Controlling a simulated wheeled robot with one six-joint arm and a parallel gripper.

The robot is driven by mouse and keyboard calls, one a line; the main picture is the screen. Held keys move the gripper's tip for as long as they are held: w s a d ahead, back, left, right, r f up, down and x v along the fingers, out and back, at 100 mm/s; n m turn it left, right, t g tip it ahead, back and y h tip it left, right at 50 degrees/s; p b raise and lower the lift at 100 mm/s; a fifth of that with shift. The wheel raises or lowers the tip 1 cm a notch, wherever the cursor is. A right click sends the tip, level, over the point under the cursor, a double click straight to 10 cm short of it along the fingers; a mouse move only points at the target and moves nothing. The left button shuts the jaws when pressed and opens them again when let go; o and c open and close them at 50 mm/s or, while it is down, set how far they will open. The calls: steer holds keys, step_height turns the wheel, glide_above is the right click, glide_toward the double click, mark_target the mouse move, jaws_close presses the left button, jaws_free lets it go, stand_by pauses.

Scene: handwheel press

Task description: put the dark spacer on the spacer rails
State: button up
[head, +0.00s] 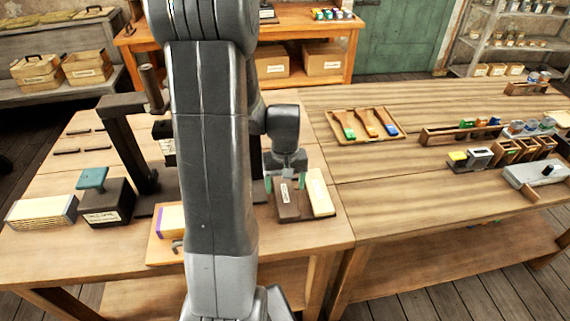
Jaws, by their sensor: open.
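The dark spacer (289,208), a dark brown block with a white label, lies on the front table's right part, beside a cream labelled block (320,193). My gripper (285,184) is over the far end of the dark spacer, pointing down. Its green-tipped fingers are apart, one on each side of the block, with nothing held between them. I cannot tell whether they touch it. Several short dark strips (67,151) lie on the left rear of the table; I cannot tell whether they are the spacer rails. My arm hides the table's middle.
A dark press frame (124,140) stands left of my arm. Near it are a dark block with a teal handle (93,179) and a stack of pale boards (42,211). A tray of brushes (364,124) and wooden racks (460,133) stand on the right table, whose front is clear.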

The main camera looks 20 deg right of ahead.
mark_target(285, 193)
step_height(285, 193, up, 10)
steer(key=shift+f, duration=0.15)
